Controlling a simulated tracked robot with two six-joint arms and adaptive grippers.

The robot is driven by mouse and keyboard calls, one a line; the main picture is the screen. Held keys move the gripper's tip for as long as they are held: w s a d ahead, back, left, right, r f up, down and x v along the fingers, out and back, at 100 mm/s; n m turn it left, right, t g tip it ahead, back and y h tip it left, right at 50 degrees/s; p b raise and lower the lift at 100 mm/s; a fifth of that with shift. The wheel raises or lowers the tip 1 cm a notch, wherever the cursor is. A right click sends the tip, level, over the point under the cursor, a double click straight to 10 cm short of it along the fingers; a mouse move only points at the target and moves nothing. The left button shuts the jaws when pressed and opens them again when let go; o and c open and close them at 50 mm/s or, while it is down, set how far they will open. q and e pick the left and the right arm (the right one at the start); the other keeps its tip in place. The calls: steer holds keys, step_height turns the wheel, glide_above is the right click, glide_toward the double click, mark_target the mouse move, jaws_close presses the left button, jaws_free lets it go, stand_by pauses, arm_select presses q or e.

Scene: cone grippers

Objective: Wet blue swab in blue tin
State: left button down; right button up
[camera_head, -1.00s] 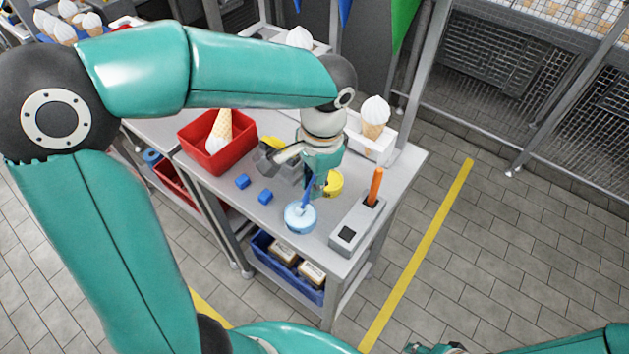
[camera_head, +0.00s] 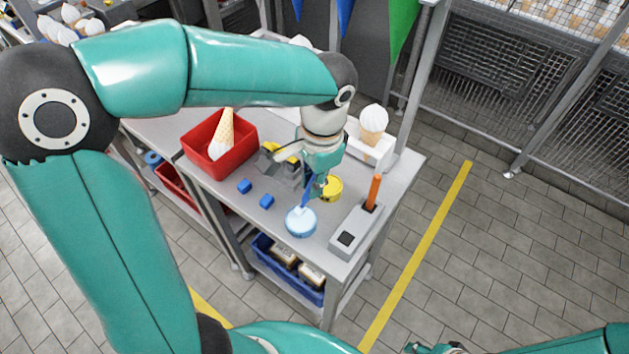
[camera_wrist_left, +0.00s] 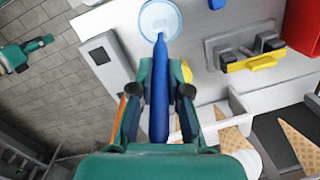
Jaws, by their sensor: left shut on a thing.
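My left gripper (camera_head: 312,188) is shut on the blue swab (camera_head: 306,198) above the front of the table. In the left wrist view the swab's long blue handle (camera_wrist_left: 160,95) lies between the dark fingers. The swab points down at the blue tin (camera_head: 301,228), a round light-blue tin near the table's front edge. In the left wrist view the swab's lower end overlaps the tin (camera_wrist_left: 160,6); I cannot tell how deep it is.
A yellow tin (camera_head: 334,184) stands just behind the blue tin. To the right, a grey holder (camera_head: 345,240) has an upright orange swab (camera_head: 374,190). Two blue blocks (camera_head: 267,201) lie to the left. A red bin (camera_head: 192,150) with a cone stands farther back.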

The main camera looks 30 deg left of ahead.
mark_target(313, 176)
arm_select(q)
steer(key=shift+r+p, duration=1.65)
steer(key=shift+r, duration=0.7)
steer(key=shift+f, duration=0.1)
